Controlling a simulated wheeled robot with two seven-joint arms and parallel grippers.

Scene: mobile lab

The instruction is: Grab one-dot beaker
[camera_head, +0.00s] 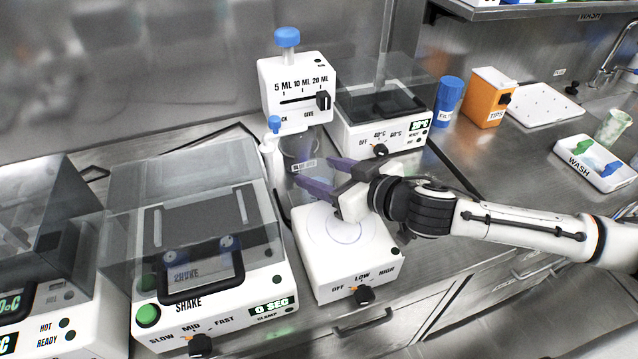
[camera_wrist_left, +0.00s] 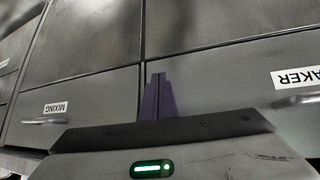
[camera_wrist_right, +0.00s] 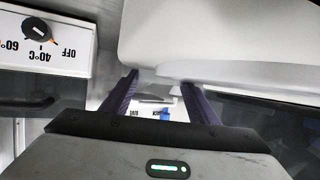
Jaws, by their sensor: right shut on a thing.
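A clear glass beaker (camera_head: 301,150) with a small label stands below the white dispenser (camera_head: 297,92) in the head view. Its dot marking is too small to read. My right gripper (camera_head: 316,171) reaches in from the right, its purple fingers spread to the beaker's width and shut on it. In the right wrist view the fingers (camera_wrist_right: 158,92) stand apart and the glass between them is hard to make out. My left gripper (camera_wrist_left: 158,97) shows only in its wrist view, shut and empty, in front of grey drawers.
A white stirrer (camera_head: 335,274) with an OFF/LOW/HIGH knob lies under the right gripper. A shaker (camera_head: 215,300) stands left, a heater (camera_head: 385,128) behind. Farther right are a blue bottle (camera_head: 448,100), an orange tips box (camera_head: 488,97) and a wash tray (camera_head: 596,163).

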